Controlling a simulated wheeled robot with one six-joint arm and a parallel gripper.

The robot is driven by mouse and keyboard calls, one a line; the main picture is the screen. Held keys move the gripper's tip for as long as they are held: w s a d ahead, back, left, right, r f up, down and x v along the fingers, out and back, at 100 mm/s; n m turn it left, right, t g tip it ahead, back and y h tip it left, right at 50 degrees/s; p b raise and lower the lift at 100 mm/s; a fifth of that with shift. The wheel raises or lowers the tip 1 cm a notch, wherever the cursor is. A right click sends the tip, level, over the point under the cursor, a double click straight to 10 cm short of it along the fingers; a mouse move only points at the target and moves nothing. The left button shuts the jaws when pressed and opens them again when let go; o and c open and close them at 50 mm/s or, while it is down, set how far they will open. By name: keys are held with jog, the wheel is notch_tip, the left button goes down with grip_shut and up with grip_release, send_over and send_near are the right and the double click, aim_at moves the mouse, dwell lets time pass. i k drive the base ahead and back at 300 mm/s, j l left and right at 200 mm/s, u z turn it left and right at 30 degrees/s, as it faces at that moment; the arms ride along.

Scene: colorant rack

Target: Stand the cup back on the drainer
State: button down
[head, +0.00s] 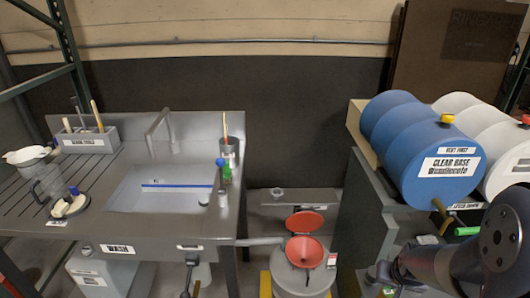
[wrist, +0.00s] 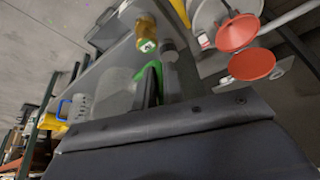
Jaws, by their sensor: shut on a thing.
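The ribbed drainer (head: 98,165) is the left part of the grey sink unit, far left of my arm in the head view. A clear jug (head: 50,186) and a white vessel (head: 27,155) stand on it. My gripper (wrist: 160,82) is shut in the wrist view, its dark fingers beside a pale, see-through shape (wrist: 118,92) that looks like the cup. The cup's outline is faint and its contents cannot be told. In the head view my arm is at the lower right, and the held cup is not clear there.
A blue drum (head: 413,135) and a white drum (head: 475,118) lie on the right-hand bench. A brass tap (wrist: 146,32) is close to my gripper.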

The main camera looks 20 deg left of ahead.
aim_at(25, 202)
jog(key=j+u, duration=0.1)
jog(key=u, duration=0.4)
jog(key=j+u, duration=0.1)
jog(key=u, duration=0.4)
jog(key=j+u, duration=0.1)
jog(key=u, duration=0.4)
jog(key=i+j+u, duration=1.05)
jog(key=i+l, duration=0.05)
